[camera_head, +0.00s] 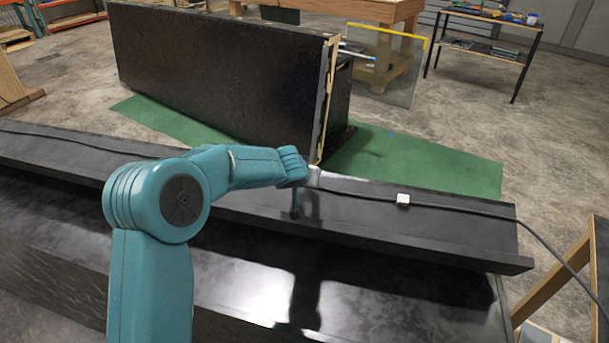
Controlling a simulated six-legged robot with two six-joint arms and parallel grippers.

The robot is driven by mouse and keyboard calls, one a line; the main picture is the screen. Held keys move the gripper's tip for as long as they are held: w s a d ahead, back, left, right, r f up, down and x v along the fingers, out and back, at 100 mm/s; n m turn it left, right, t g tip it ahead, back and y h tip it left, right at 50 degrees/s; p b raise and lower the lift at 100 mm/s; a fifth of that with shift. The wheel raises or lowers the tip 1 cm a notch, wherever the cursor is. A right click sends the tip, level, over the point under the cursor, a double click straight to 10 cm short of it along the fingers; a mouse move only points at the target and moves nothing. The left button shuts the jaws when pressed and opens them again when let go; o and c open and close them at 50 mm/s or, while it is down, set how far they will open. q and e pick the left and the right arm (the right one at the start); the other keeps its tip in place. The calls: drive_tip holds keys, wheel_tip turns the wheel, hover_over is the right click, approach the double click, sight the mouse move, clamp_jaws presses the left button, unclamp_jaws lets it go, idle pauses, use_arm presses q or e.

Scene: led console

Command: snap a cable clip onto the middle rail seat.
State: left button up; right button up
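A long black rail (450,226) crosses the view, with a black cable (462,207) lying along it. A small white cable clip (403,199) sits on the cable at the right part of the rail. My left gripper (295,211) points down over the middle of the rail, left of that clip. Its fingers are small and dark here, and I cannot tell whether they are open or hold anything. A small pale piece (314,176) shows just right of the wrist, by the cable; I cannot tell what it is. The middle seat is not distinguishable. My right gripper is out of view.
A large black cabinet (215,70) lies behind the rail on a green mat (440,160). A glossy dark surface (390,285) lies in front of the rail. The cable runs off the rail's right end past a wooden frame (555,280). A shelf table (487,38) stands far back right.

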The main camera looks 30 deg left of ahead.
use_arm(q)
drive_tip(key=shift+w+f, duration=0.15)
drive_tip(key=shift+f, duration=0.05)
drive_tip(key=shift+a+b, duration=0.1)
drive_tip(key=shift+b, duration=0.25)
idle(0.7)
drive_tip(key=shift+w+a+f+b, duration=0.1)
drive_tip(key=shift+w+f+b, duration=0.1)
drive_tip(key=shift+f+b, duration=0.35)
drive_tip(key=shift+w+f+b, duration=0.15)
drive_tip(key=shift+f+b, duration=0.35)
drive_tip(key=shift+f, duration=0.05)
idle(1.2)
idle(0.5)
drive_tip(key=o, duration=1.1)
drive_tip(key=shift+r, duration=0.1)
